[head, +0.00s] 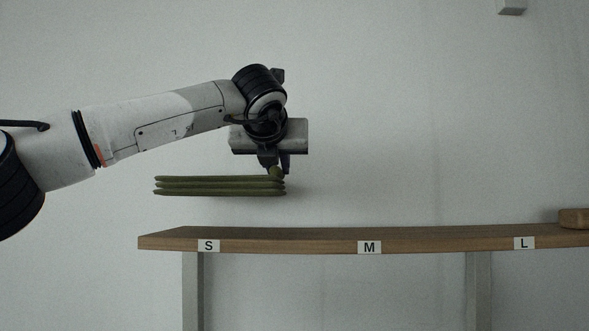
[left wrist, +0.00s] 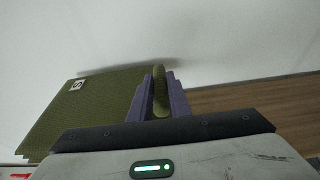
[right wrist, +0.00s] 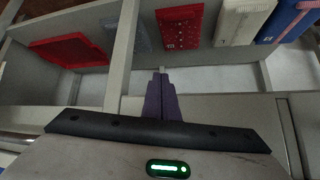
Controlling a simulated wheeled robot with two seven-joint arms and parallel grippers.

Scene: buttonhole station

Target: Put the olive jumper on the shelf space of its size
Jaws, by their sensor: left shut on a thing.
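The olive jumper (head: 215,186) is folded into a flat stack and hangs level above the left part of the wooden shelf (head: 290,238). My left gripper (head: 274,170) is shut on a rolled part at its right end. In the left wrist view the jumper (left wrist: 105,108) carries a small white tag with a letter that looks like S, turned sideways. The shelf's front edge has labels S (head: 208,246), M (head: 369,248) and L (head: 524,243). The jumper is apart from the shelf, above the S label. My right gripper (right wrist: 160,82) looks shut and empty.
A wooden block-like thing (head: 574,218) sits at the shelf's far right end. The shelf top over S and M looks clear. In the right wrist view, a grey rack holds red (right wrist: 180,27), white (right wrist: 240,22) and blue (right wrist: 288,20) folded things.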

